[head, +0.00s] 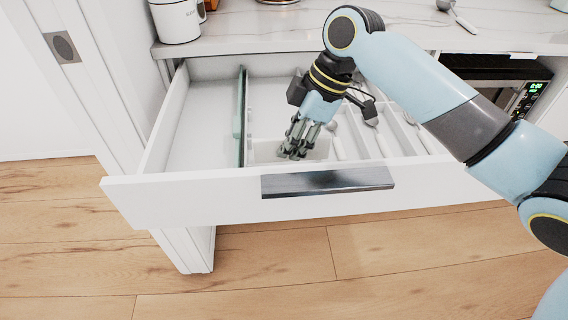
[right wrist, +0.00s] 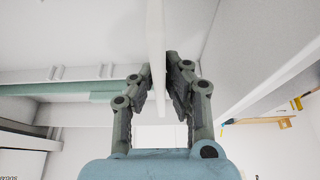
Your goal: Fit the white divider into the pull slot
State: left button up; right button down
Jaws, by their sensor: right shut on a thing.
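The white divider (right wrist: 155,45) is a thin white panel, seen nearly edge-on in the right wrist view. My right gripper (head: 293,152) is shut on it, with one finger on each side; the gripper also shows in the right wrist view (right wrist: 161,95). In the head view the fingers point down inside the open drawer (head: 205,180), close behind its front wall. A pale panel shows around the fingertips there. Small white ribs (right wrist: 105,71) stand on a wall in the wrist view. I cannot tell which is the pull slot, or whether the divider touches it.
A green divider (head: 241,118) stands upright left of my gripper, running front to back. Several utensils (head: 371,112) lie in compartments to the right. The drawer's left part is empty. A dark handle (head: 328,182) is on the front.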

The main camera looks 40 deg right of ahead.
aim_at(285, 161)
jog(key=shift+w+a+f, duration=0.4)
jog(key=shift+a+f, duration=0.05)
jog(key=shift+a, duration=0.1)
notch_tip(285, 161, down, 3)
jog(key=shift+s+f+b, duration=0.1)
jog(key=shift+f+b, duration=0.1)
jog(key=shift+b, duration=0.1)
pick_arm(q)
jog(key=shift+w+d+f, duration=0.3)
jog(key=shift+d+f, duration=0.05)
jog(key=shift+d, duration=0.05)
pick_arm(e)
jog(key=shift+f, duration=0.3)
jog(key=shift+f, duration=0.15)
jog(key=c, duration=1.4)
grip_release()
pick_arm(q)
jog(key=shift+s+a, duration=0.1)
jog(key=shift+a, duration=0.05)
